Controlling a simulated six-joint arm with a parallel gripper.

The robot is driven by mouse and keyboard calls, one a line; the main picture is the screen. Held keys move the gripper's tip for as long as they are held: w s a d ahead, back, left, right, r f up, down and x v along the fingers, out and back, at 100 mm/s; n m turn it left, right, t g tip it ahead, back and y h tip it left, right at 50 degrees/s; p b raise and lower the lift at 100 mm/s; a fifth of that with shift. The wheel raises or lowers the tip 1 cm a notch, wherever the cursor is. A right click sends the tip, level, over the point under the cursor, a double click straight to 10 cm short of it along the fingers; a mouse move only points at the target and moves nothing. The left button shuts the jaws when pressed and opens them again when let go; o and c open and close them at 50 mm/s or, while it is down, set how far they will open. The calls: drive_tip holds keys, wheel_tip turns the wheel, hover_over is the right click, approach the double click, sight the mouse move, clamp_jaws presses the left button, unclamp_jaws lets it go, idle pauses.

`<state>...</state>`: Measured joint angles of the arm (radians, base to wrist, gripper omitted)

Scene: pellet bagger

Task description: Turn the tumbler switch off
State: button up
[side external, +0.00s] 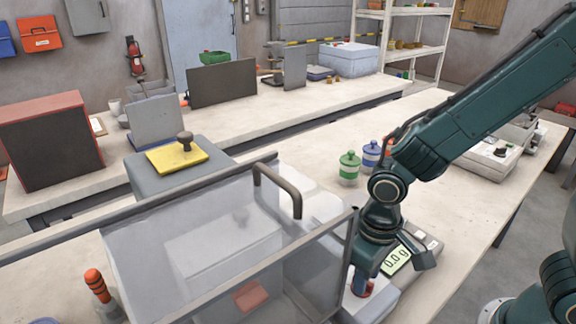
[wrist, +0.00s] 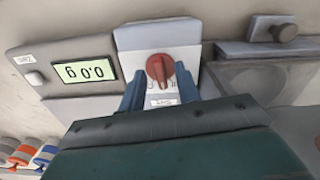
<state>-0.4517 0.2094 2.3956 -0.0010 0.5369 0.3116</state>
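The switch is a red rotary knob (wrist: 159,69) on a pale plate with small printed labels; its pointer stands roughly upright in the wrist view. I cannot read its setting. My gripper (wrist: 160,87) is open, with one teal finger on each side of the plate just below the knob. The knob lies between the finger lines, and I cannot tell whether they touch it. In the side view the red knob (side external: 365,288) is partly hidden beside the fingertip of my gripper (side external: 360,276).
A scale display (wrist: 84,72) reading 0.0 g sits left of the knob. A clear-walled enclosure with a dark handle (side external: 276,182) stands close by on the left. Green-lidded (side external: 349,167) and blue-lidded (side external: 372,153) jars stand behind my arm.

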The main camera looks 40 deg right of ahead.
drive_tip(key=shift+f, duration=0.4)
clamp_jaws()
drive_tip(key=shift+d+n, duration=0.1)
drive_tip(key=shift+n, duration=2.2)
